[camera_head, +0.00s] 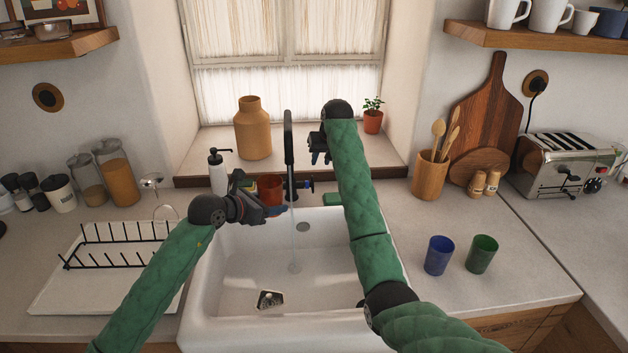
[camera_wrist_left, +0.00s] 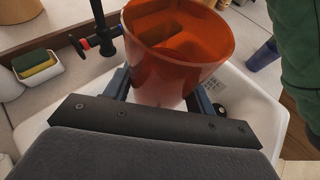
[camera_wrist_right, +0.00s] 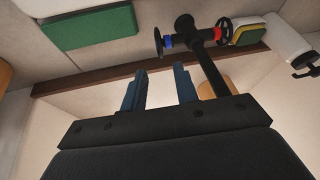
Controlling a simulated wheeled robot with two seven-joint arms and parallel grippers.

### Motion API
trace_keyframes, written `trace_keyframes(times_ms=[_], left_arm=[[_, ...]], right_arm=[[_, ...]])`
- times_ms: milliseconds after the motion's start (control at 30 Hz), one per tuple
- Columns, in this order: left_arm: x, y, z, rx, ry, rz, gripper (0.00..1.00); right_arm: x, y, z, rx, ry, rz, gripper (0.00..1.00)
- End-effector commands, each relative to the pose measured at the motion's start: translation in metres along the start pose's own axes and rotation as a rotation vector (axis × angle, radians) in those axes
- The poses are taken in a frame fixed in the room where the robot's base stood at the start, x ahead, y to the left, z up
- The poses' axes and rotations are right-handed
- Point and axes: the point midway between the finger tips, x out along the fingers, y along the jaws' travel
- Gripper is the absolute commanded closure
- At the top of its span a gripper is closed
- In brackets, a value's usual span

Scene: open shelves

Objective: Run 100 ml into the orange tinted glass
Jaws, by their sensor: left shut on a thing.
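The orange tinted glass (camera_head: 270,187) is upright in my left gripper (camera_head: 274,210), held over the back left of the sink. The left wrist view shows the glass (camera_wrist_left: 175,50) between the two fingers; I cannot make out a water level in it. The black tap (camera_head: 289,140) stands behind the sink, and a thin stream of water (camera_head: 292,236) falls into the basin, to the right of the glass. My right gripper (camera_head: 318,156) is raised just right of the tap. In the right wrist view its fingers (camera_wrist_right: 160,88) are apart and empty, near the tap's blue and red handles (camera_wrist_right: 190,38).
The white sink (camera_head: 230,290) fills the middle. A blue cup (camera_head: 439,256) and a green cup (camera_head: 482,254) stand on the right counter. A dish rack (camera_head: 115,235) is at left. A soap bottle (camera_head: 218,172) and a sponge (camera_head: 308,198) are near the tap.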

Motion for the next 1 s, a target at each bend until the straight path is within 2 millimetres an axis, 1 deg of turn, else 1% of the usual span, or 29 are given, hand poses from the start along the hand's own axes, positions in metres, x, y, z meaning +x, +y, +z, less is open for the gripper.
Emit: trace_keyframes(times_ms=[167, 267, 500, 700, 833, 1000], left_arm=[[0.0, 0.0, 0.001, 0.0, -0.001, 0.0, 0.78], [0.0, 0.0, 0.001, 0.0, -0.001, 0.0, 0.78], [0.0, 0.0, 0.001, 0.0, -0.001, 0.0, 0.78], [0.0, 0.0, 0.001, 0.0, -0.001, 0.0, 0.78], [0.0, 0.0, 0.001, 0.0, -0.001, 0.0, 0.78], [0.0, 0.0, 0.001, 0.0, -0.001, 0.0, 0.78]], right_arm=[[0.014, 0.0, -0.001, 0.003, -0.007, 0.005, 0.7], [0.029, 0.0, 0.0, 0.003, -0.007, 0.005, 0.7], [0.071, 0.0, 0.0, 0.002, -0.007, 0.005, 0.7], [0.1, 0.0, 0.0, 0.003, -0.006, 0.005, 0.7], [0.113, 0.0, 0.0, 0.003, -0.005, 0.005, 0.7], [0.119, 0.0, -0.001, 0.002, -0.003, 0.004, 0.7]])
